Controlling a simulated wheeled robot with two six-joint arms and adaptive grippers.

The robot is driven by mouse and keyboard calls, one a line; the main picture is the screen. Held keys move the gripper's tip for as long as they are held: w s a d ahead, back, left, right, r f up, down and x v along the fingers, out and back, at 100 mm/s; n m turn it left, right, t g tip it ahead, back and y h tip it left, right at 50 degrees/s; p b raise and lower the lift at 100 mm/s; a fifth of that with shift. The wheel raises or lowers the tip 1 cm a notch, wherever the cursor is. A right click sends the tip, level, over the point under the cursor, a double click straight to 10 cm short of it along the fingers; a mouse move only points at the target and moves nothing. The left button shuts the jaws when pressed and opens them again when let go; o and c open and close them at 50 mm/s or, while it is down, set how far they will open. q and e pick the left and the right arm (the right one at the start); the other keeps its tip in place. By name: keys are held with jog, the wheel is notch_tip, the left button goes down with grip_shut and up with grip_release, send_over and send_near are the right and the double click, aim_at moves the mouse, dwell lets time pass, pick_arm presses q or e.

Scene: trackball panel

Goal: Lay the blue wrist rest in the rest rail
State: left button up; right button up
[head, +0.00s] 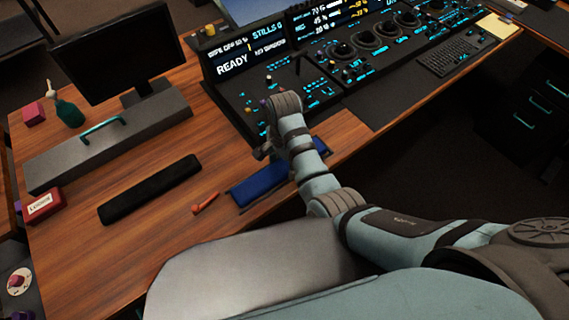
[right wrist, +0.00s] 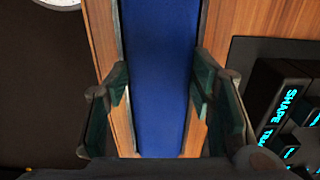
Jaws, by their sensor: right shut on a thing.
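The blue wrist rest (head: 262,184) is a long flat bar with dark edges, near the front edge of the wooden desk. My right arm crosses over it and hides part of it. My right gripper (head: 268,150) is at the wrist rest. In the right wrist view the wrist rest (right wrist: 162,75) runs lengthwise between the two fingers of my right gripper (right wrist: 165,115), which is shut on it. I cannot tell whether it touches the desk. I cannot clearly make out the rest rail. My left gripper is not in view.
A lit control console (head: 300,82) stands just beyond the gripper. A black bar (head: 150,188) and an orange pen-like item (head: 206,203) lie to the left. A grey box with a teal handle (head: 110,143), a monitor (head: 115,52) and a red box (head: 44,205) are farther left.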

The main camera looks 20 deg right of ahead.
aim_at(284, 166)
jog(key=shift+f, duration=0.1)
jog(key=o, duration=1.3)
jog(key=shift+s, duration=0.15)
jog(key=shift+c, duration=0.2)
notch_tip(284, 166, up, 12)
jog(key=p, duration=0.4)
jog(key=shift+r+p, duration=0.25)
jog(key=shift+p, duration=0.15)
